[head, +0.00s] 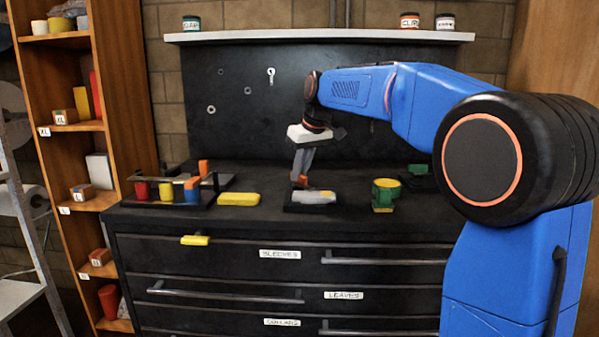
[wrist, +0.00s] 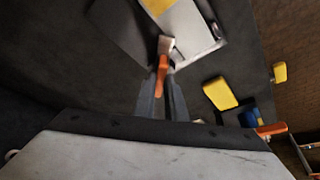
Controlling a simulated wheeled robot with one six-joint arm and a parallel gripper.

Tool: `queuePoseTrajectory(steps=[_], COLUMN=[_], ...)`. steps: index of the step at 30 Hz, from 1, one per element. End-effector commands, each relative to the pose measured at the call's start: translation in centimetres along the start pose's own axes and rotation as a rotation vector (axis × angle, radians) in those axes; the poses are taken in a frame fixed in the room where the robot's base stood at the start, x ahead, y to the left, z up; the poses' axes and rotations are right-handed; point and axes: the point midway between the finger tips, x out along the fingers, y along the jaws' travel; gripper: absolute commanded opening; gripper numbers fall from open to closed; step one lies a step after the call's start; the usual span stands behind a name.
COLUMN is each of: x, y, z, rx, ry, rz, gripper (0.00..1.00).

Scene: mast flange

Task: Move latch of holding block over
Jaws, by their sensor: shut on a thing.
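The holding block (head: 313,198) is a low grey block on a dark base near the front of the black worktop. In the wrist view the grey block (wrist: 188,38) shows at the top, with a yellow patch on it. Its orange latch (head: 303,181) stands at the back left of the block in the head view. My gripper (head: 301,172) points down from above and is shut on the latch. In the wrist view my gripper (wrist: 162,88) has its fingers around the orange latch (wrist: 162,72), whose lower part lies between them.
A yellow piece (head: 239,199) lies left of the block. Further left is a dark rack with red, yellow and blue cylinders (head: 166,191) and orange uprights. A green and yellow part (head: 385,194) stands to the right. A back panel (head: 240,130) rises behind the worktop.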

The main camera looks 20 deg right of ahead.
Motion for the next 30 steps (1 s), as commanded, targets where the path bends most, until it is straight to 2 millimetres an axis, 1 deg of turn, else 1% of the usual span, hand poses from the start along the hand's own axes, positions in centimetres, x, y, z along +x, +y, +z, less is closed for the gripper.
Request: queuePoseTrajectory(steps=[18, 24, 30], x=[0.04, 0.03, 0.08], y=[0.52, 0.57, 0.59], z=[-0.17, -0.23, -0.23], rx=[-0.523, -0.653, -0.738], ry=[0.000, 0.001, -0.001], rz=[-0.217, -0.270, -0.305], gripper=[0.00, 0.00, 0.00])
